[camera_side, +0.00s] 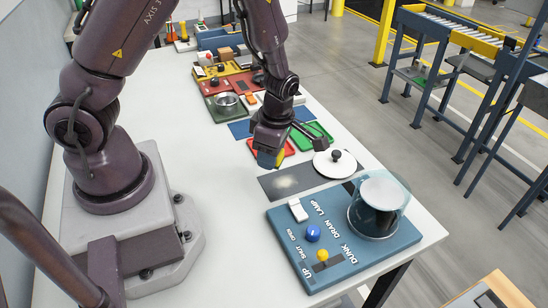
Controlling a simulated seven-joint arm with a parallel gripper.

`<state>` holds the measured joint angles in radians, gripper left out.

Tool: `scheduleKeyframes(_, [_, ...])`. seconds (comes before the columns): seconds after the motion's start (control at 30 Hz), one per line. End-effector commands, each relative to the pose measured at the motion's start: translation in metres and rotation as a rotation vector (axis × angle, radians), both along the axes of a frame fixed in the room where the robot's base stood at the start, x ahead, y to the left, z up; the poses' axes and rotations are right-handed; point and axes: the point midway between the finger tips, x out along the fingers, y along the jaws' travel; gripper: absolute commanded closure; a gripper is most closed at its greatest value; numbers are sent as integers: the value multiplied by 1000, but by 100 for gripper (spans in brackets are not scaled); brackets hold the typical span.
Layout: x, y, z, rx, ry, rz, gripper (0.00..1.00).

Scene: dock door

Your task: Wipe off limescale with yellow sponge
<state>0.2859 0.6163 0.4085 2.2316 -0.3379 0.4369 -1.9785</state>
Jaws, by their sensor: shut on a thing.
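A dark grey plate (270,187) lies flat on the white table, with a pale, cloudy limescale patch (287,182) near its middle. My gripper (270,148) points down just behind the plate, shut on the yellow sponge (281,158). Only a small part of the sponge shows; a blue piece beside it and the fingers hide the rest. The sponge is close to the plate's far edge, and I cannot tell whether it touches anything below.
A white disc with a black knob (335,163) lies right of the plate. A blue control panel (292,262) with a glass vessel (379,207) stands in front.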

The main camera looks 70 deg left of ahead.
Motion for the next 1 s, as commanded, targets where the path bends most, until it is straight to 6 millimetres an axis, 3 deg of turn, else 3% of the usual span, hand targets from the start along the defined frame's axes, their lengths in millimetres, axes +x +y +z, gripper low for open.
scheduleKeyframes(0.27, [0, 1, -15, 1, 2, 1, 80])
scheduleKeyframes(0.87, [0, 1, -69, 0, 3, 2, 80])
scheduleKeyframes(0.93, [-1, 0, -82, -1, 5, 1, 80])
scheduleKeyframes(1.0, [9, 0, -75, -1, -5, 1, 88])
